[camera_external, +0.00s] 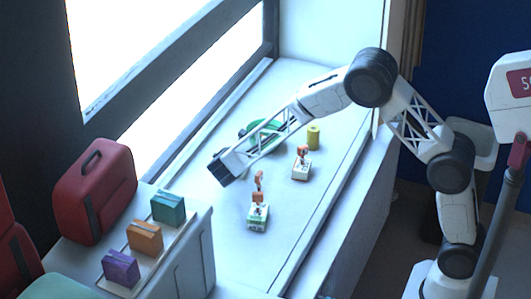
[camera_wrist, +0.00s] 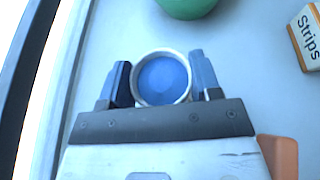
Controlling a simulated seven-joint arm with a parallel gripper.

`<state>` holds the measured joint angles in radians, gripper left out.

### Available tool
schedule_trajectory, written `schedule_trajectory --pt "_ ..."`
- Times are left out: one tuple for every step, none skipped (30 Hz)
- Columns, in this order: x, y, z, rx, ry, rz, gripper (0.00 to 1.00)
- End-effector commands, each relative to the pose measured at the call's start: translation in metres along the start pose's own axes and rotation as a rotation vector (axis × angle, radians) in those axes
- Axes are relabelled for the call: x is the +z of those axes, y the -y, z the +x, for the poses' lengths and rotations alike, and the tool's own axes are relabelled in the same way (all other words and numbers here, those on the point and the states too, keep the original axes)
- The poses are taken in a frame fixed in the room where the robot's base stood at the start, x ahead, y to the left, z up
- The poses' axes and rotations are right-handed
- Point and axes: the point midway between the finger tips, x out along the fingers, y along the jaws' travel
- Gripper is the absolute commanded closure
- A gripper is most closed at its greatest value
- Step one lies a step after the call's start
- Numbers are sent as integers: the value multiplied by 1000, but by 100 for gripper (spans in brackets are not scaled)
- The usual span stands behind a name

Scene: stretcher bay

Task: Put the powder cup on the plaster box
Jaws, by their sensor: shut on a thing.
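The powder cup (camera_wrist: 163,78) is a round cup with a pale rim and blue inside, seen from above in the wrist view. My gripper (camera_wrist: 162,82) is shut on it, one dark blue finger on each side. In the external view my gripper (camera_external: 221,170) is over the left part of the pale ledge, and the cup cannot be made out there. A white and orange box marked "Strips" (camera_wrist: 307,38), likely the plaster box, is cut off at the wrist view's right edge, apart from the cup.
Two small white boxes with orange pieces on top stand on the ledge, one nearer (camera_external: 258,217) and one farther (camera_external: 301,169). A yellow cylinder (camera_external: 314,138) and a green round thing (camera_external: 265,128) are behind. Purple, orange and teal packs (camera_external: 146,237) stand left.

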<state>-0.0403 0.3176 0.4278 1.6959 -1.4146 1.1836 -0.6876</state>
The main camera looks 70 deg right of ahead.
Motion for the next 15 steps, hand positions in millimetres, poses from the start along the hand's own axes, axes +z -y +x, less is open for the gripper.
schedule_trajectory --pt "-5 0 2 0 0 -1 65" --pt "-7 0 3 0 0 0 65" --pt "-9 1 4 0 0 0 65" --pt "-10 1 4 0 0 0 65" --pt "-10 1 4 0 0 0 65" --pt "-11 1 4 0 0 1 65" --pt "-11 1 4 0 0 1 65" --pt "-11 1 4 0 0 1 65" --pt "-11 1 4 0 0 1 65" --pt "-11 1 4 0 0 1 65" --pt "-11 1 4 0 0 1 65" --pt "-11 1 4 0 0 1 65" --pt "-11 1 4 0 0 1 65" --pt "-11 1 5 0 0 1 65" --pt "-12 1 5 0 0 1 65"
